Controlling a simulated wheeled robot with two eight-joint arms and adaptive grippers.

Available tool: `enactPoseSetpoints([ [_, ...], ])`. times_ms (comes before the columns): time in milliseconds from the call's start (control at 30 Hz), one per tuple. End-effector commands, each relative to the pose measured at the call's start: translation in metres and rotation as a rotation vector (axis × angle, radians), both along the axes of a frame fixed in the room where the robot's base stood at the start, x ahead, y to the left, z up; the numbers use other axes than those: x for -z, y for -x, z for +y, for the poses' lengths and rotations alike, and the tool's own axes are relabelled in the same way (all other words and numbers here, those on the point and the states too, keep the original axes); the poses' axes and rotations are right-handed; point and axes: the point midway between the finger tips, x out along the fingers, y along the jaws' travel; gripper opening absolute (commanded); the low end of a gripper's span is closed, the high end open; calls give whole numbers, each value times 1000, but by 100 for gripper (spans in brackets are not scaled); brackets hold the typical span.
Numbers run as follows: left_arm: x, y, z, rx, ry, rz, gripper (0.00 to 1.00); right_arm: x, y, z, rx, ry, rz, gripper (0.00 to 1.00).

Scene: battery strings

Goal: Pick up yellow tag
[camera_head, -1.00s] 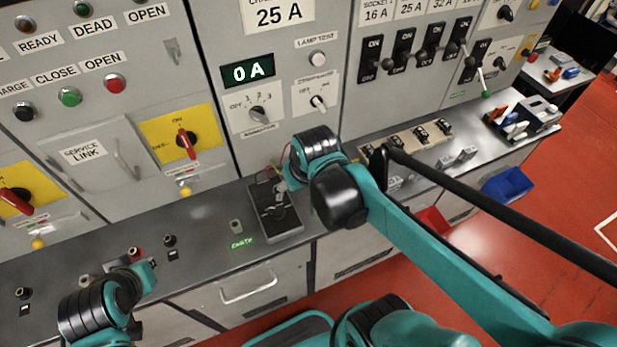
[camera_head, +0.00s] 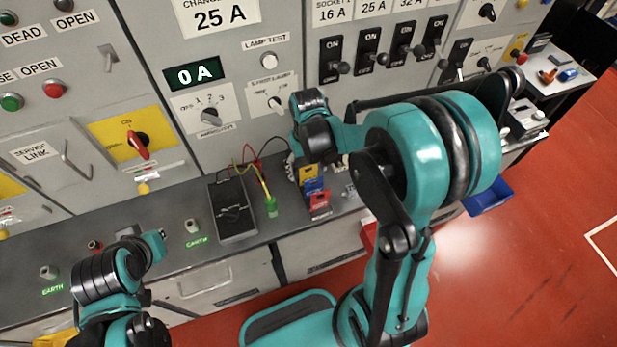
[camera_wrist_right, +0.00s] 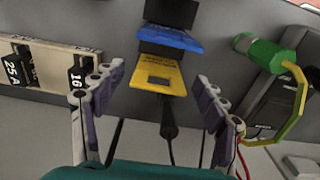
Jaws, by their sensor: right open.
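The yellow tag (camera_head: 307,172) is at the back of a row of tags on the grey worktop, with a blue tag (camera_head: 314,187) and a red tag (camera_head: 320,203) in front of it. In the right wrist view the yellow tag (camera_wrist_right: 158,76) lies between the spread fingers of my right gripper (camera_wrist_right: 155,88), with clear gaps on both sides. The blue tag (camera_wrist_right: 170,39) is just beyond it. In the head view my right gripper (camera_head: 297,166) is partly hidden beside the tags. My left gripper (camera_head: 155,244) is over the worktop at left; its jaws do not show clearly.
A black meter (camera_head: 232,210) and a green clip (camera_head: 271,207) with a yellow lead are left of the tags. The green clip also shows close to the right finger in the wrist view (camera_wrist_right: 262,50). The panel wall (camera_head: 240,130) stands behind. A blue bin (camera_head: 489,196) is at right.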

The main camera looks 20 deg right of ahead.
Motion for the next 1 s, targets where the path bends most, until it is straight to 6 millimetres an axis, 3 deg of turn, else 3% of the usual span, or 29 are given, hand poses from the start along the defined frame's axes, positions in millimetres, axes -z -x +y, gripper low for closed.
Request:
enactPoseSetpoints([
  [100,11,0,0,0,0,0,0,23,3,-2,1,0,0,72],
  [233,15,0,0,0,0,0,0,38,3,-2,0,0,-1,72],
  [533,15,0,0,0,0,0,0,41,3,-2,0,0,-1,72],
  [700,15,0,0,0,0,0,0,41,3,-2,0,0,-1,28],
  [1000,15,0,0,0,0,0,0,41,3,-2,0,0,-1,28],
])
